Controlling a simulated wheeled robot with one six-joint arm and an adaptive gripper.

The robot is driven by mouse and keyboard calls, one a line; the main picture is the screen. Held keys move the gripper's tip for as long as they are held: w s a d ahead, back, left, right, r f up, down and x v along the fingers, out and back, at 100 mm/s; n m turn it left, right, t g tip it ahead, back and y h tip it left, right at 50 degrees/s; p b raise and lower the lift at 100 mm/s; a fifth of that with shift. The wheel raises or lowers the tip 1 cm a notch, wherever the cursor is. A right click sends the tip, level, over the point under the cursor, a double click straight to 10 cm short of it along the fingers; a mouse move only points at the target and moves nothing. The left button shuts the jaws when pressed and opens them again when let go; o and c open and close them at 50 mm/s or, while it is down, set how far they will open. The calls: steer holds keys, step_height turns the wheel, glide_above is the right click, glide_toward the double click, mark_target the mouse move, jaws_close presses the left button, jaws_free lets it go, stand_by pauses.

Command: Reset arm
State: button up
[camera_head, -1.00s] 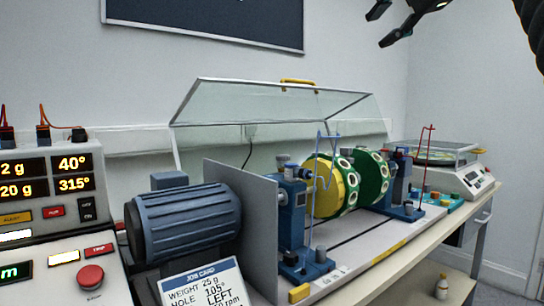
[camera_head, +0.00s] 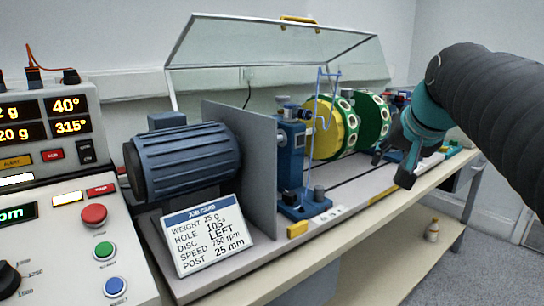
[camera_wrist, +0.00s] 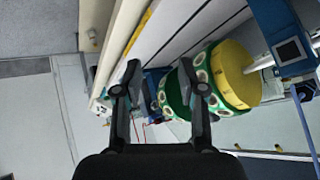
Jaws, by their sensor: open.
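My gripper (camera_head: 391,167) hangs in front of the right end of the rotor rig in the head view, with my dark sleeved arm coming in from the right. Its two fingers are spread and empty; in the wrist view the gripper (camera_wrist: 160,72) shows a clear gap between them. The yellow-faced disc (camera_head: 323,130) and the green disc (camera_head: 370,122) sit on the shaft to the left of my gripper. In the wrist view the yellow-faced disc (camera_wrist: 238,75) is right of the fingers. The right bearing support is partly hidden behind my gripper.
The clear guard (camera_head: 235,45) is raised over the rig. A blue motor (camera_head: 190,160), a job card (camera_head: 208,236) and a control panel (camera_head: 60,230) stand at left. A small bottle (camera_head: 432,231) stands below the bench. Open floor lies at lower right.

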steer(key=s+a+f+n+g, duration=0.1)
steer(key=s+a+f+n, duration=0.1)
steer(key=s+f, duration=0.7)
steer(key=s+a+f+n+g, duration=0.2)
steer(key=s+f, duration=0.8)
steer(key=f, duration=0.5)
steer(key=shift+s+a+f+n, duration=0.15)
steer(key=shift+s+a+n, duration=0.25)
steer(key=shift+a, duration=1)
